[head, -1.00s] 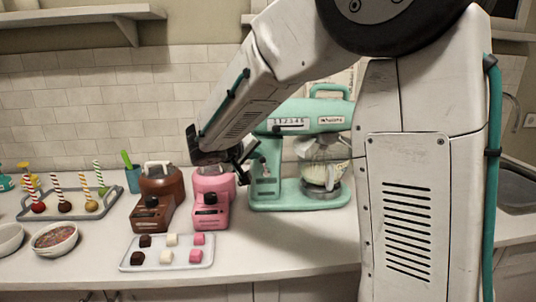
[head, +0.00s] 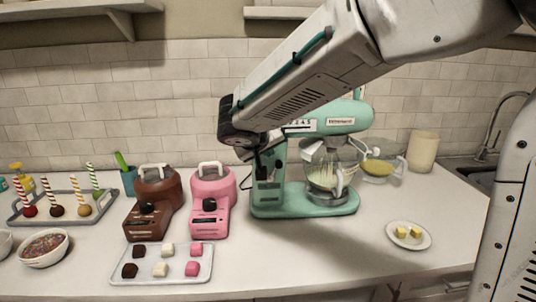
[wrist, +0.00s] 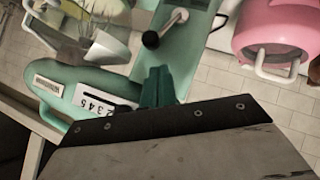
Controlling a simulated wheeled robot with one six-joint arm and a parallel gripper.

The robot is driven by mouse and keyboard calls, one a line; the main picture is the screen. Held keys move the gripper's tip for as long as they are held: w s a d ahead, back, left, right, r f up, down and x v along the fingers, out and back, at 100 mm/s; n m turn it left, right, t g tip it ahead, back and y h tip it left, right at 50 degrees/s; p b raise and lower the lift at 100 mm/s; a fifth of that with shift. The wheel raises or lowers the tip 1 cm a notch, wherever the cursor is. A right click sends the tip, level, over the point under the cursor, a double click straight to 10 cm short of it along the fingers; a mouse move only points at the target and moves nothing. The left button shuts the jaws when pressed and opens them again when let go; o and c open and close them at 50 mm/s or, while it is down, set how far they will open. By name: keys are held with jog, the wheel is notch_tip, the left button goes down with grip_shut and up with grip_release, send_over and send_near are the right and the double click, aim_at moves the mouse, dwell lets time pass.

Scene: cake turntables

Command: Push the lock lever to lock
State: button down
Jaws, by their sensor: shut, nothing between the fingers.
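The teal stand mixer (head: 290,200) stands on the counter with its head level over the bowl. In the wrist view the mixer (wrist: 75,84) appears turned around. Its lock lever (wrist: 151,39) has a black knob on a silver rod, on the side of the mixer's column. In the head view the lever is hard to tell apart from my gripper. My gripper (wrist: 157,84) is shut and empty, its teal fingertips just short of the knob in the picture. I cannot tell whether they touch. In the head view my gripper (head: 252,154) is in front of the mixer's left end.
A pink melting pot (head: 212,188) and a brown one (head: 155,195) stand left of the mixer. A tray of cubes (head: 163,264) lies in front of them. A plate with yellow pieces (head: 408,235) is at the right. The counter before the mixer is clear.

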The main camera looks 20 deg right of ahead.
jog(key=shift+r, duration=0.25)
jog(key=s+a+r, duration=0.4)
jog(key=s+r, duration=0.2)
jog(key=r, duration=0.4)
jog(key=shift+s+r, duration=0.2)
jog(key=shift+s, duration=0.2)
